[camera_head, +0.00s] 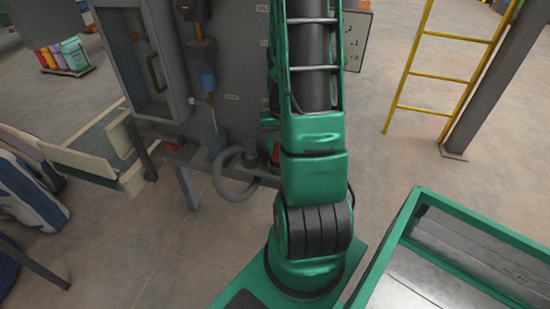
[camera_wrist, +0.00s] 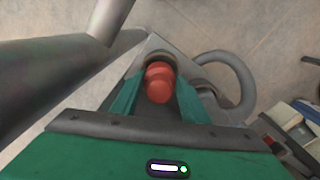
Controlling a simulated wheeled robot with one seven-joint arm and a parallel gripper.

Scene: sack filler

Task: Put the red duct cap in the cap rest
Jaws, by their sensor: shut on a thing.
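In the wrist view, the red duct cap (camera_wrist: 159,84) is a rounded red piece between the two green fingers of my gripper (camera_wrist: 158,90). My gripper is shut on it. The far end of the cap sits at a dark round ring on a grey plate; I cannot tell whether it is seated in the ring or just in front of it. In the head view my green arm hides the gripper. A red piece (camera_head: 275,153) shows beside the arm, low on the grey machine; I cannot tell what it is. I cannot make out the cap rest for certain.
A grey hose (camera_head: 226,186) loops out from the machine (camera_head: 237,75), close to the gripper. A yellow ladder (camera_head: 430,75) stands at right. Open floor lies between.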

